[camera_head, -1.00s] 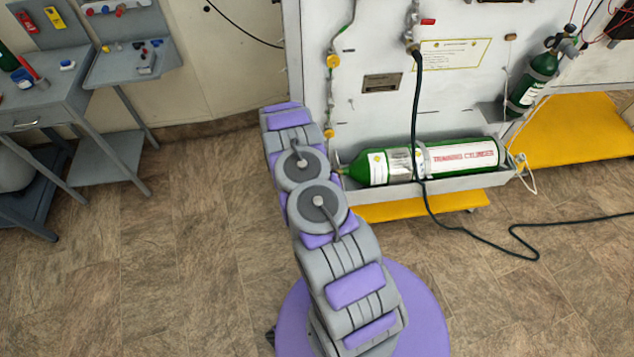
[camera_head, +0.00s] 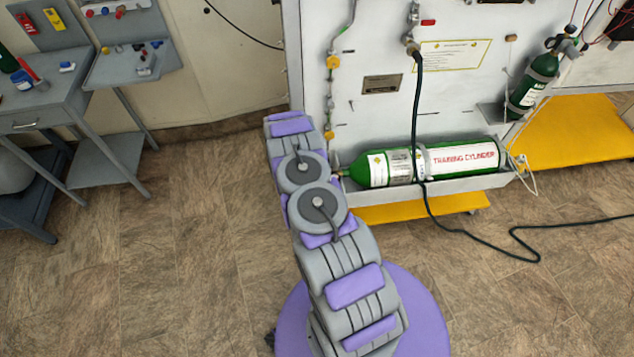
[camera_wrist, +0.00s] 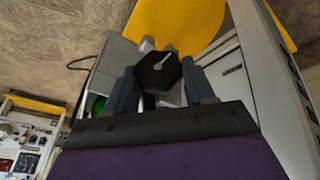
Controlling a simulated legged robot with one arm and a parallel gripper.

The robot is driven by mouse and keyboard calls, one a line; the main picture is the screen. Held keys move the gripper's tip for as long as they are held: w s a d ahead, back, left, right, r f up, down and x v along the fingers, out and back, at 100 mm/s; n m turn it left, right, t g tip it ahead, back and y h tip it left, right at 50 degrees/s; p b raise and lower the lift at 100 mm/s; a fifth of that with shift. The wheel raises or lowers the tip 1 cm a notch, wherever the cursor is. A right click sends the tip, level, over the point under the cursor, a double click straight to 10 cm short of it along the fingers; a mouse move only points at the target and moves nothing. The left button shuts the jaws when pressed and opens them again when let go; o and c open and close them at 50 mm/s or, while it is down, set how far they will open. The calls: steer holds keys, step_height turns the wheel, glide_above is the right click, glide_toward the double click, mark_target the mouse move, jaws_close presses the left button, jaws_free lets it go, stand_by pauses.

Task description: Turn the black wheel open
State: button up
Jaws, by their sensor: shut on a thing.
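The black wheel (camera_wrist: 158,71) shows in the wrist view as a dark faceted knob with a light pointer mark on its face. My gripper (camera_wrist: 160,88) has one dark blue finger on each side of it and is shut on it. In the head view my arm reaches toward the left end of the green training cylinder (camera_head: 400,166), which lies in a grey tray (camera_head: 470,184). The wheel and my fingers are hidden behind my arm in that view.
The white panel (camera_head: 375,50) stands behind the cylinder. A dark hose (camera_head: 417,120) crosses in front of it to the floor. A second green cylinder (camera_head: 530,87) stands at right. A grey workbench (camera_head: 45,108) is at left. The floor between is clear.

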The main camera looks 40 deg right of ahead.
steer(key=c, duration=0.3)
steer(key=shift+c, duration=0.2)
steer(key=shift+w+g+b, duration=0.15)
steer(key=shift+g+b, duration=0.15)
steer(key=shift+w+f+g, duration=0.1)
steer(key=shift+w+g, duration=0.05)
steer(key=shift+g, duration=0.25)
steer(key=shift+w+a+f+n+g+h+b, duration=0.1)
steer(key=shift+n+g+h+b, duration=0.15)
steer(key=shift+g, duration=0.4)
steer(key=shift+w+a+n+g+h+b, duration=0.15)
steer(key=shift+n+g+h, duration=0.15)
steer(key=shift+g, duration=0.35)
steer(key=shift+d+g, duration=0.1)
steer(key=shift+g, duration=0.2)
steer(key=o, duration=0.8)
steer(key=shift+w, duration=0.1)
steer(key=shift+o, duration=1.2)
steer(key=shift+g+h, duration=0.25)
steer(key=shift+g, duration=0.15)
